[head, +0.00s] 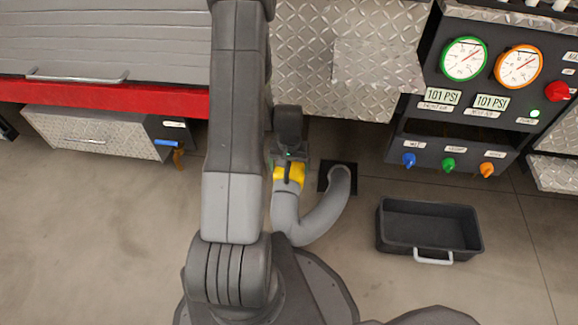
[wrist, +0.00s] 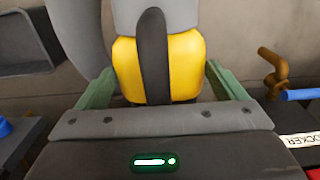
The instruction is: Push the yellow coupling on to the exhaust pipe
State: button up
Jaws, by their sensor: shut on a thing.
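The yellow coupling (head: 291,174) is at the end of a thick grey curved hose (head: 318,222) in the head view. In the wrist view the coupling (wrist: 188,68) fills the space between my fingers, with a dark band down its middle and grey hose above it. My gripper (head: 289,163) is shut on the coupling; its green fingers also show in the wrist view (wrist: 162,88), one on each side. I cannot pick out an exhaust pipe for certain in either view. The coupling's far end is hidden by my gripper.
The hose bends to a dark floor plate (head: 325,178). A black bin (head: 428,256) stands on the floor at right, below a gauge panel (head: 490,100) with coloured knobs. A metal locker (head: 85,137) with a brown and blue fitting (head: 178,156) is at left. Open floor lies front left.

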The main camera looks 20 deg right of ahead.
jog(key=shift+w, duration=0.1)
jog(key=o, duration=1.8)
jog(key=shift+c, duration=0.2)
notch_tip(320, 180, up, 14)
jog(key=p, duration=0.4)
jog(key=shift+f, duration=0.1)
notch_tip(320, 180, down, 14)
jog(key=b, duration=0.4)
